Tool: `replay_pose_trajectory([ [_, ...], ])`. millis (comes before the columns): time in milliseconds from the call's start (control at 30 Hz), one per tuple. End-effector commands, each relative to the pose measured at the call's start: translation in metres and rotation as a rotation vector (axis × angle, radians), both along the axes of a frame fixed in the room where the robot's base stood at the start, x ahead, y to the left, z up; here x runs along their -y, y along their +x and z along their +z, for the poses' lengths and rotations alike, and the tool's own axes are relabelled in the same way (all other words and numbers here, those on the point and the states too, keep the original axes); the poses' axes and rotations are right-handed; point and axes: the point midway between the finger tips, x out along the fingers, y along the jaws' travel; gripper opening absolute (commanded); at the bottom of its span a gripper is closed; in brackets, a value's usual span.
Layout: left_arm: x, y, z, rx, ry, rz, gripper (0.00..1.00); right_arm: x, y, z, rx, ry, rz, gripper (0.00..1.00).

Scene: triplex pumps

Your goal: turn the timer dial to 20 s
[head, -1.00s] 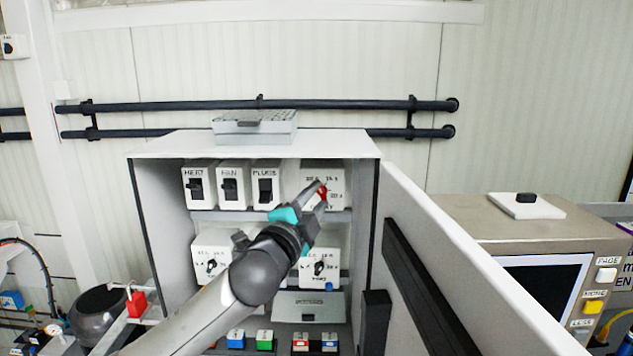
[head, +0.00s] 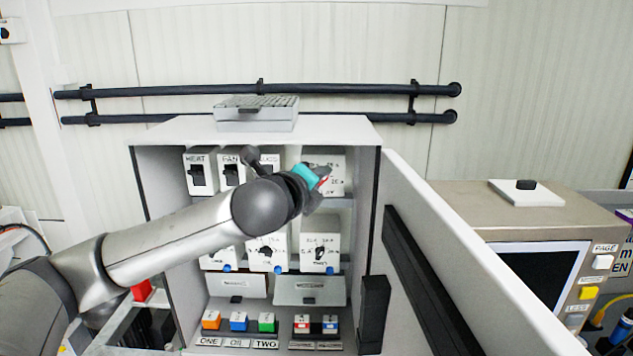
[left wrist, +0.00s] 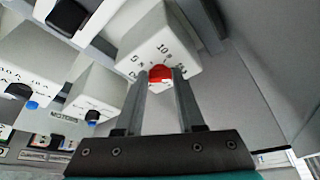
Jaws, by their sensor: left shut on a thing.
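The timer dial's white box (head: 336,163) is at the top right inside the open cabinet. It also shows in the left wrist view (left wrist: 155,40), with printed marks such as 5 and 10 s around a red knob (left wrist: 160,75). My left gripper (left wrist: 160,84) is shut on the red knob, one finger on each side. In the head view my left gripper (head: 323,181) covers much of the box front, and only a bit of red shows. The knob's pointer and exact setting cannot be read. My right gripper is not in view.
Breaker switches (head: 197,171) stand left on the same shelf. Dial boxes (head: 320,250) with blue buttons sit below, above drawers and coloured buttons. The cabinet's open door (head: 450,250) stands close on the right. A grey case (head: 257,112) lies on top.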

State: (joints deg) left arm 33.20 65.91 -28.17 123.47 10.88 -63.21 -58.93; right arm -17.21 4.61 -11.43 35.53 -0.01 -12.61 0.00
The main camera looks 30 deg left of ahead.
Motion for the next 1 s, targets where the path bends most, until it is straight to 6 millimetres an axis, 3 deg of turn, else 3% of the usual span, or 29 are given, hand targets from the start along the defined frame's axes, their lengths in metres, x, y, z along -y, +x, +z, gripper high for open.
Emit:
replay_pose_trajectory([
  [1000,0.0087,0.0048,0.0036,-0.455,0.737,-0.004,0.00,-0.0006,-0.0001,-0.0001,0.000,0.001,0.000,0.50],
])
